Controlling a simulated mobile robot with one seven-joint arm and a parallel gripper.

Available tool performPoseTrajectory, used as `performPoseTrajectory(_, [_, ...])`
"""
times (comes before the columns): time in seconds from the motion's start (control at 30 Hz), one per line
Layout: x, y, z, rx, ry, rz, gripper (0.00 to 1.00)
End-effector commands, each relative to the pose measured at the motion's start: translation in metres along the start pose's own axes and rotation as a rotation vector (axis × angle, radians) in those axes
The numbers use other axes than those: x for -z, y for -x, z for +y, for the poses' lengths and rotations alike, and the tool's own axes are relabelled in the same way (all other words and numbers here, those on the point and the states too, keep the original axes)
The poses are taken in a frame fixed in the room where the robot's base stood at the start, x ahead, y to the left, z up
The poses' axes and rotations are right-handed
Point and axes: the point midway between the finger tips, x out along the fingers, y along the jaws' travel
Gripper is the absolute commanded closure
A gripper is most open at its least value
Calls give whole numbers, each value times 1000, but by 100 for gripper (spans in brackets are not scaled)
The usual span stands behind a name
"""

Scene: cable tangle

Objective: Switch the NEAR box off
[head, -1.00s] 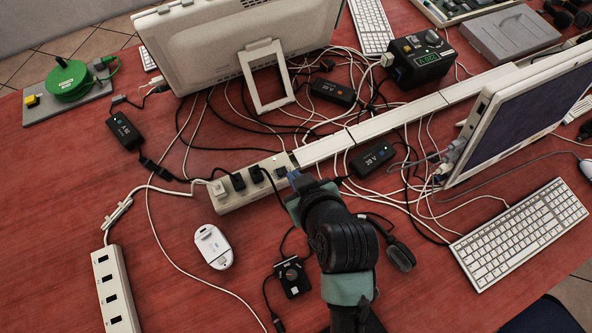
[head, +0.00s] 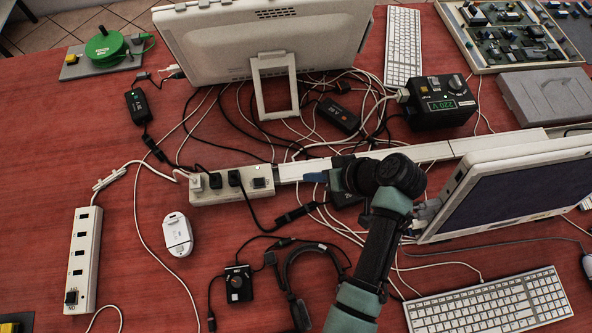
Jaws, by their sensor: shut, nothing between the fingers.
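Two white socket boxes with black switches are in the head view; I cannot read which is called NEAR. The middle box (head: 222,192) lies across the table with several plugs in it and its switch (head: 260,183) at its right end. The other box (head: 83,250) lies at the lower left, with empty-looking sockets and its switch (head: 71,297) at its front end. My gripper (head: 314,178) is shut and empty, just right of the middle box's switch, over the white cable channel. I cannot tell the switch positions.
A white cable channel (head: 430,153) runs right from the middle box. Loose cables spread behind it. A monitor (head: 515,190) stands right of my arm. A headset (head: 300,262), a small black device (head: 238,283) and a white mouse (head: 177,235) lie in front. Bare red table is left of the mouse.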

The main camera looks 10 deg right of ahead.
Motion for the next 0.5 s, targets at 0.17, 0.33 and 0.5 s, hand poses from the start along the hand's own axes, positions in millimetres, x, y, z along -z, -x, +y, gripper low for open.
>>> performPoseTrajectory(0.17, [1,1,0,25,-2,-10,100])
performPoseTrajectory(0.33, [1,0,0,24,-2,-9,100])
performPoseTrajectory(0.5, [1,-3,0,23,-2,-9,100])
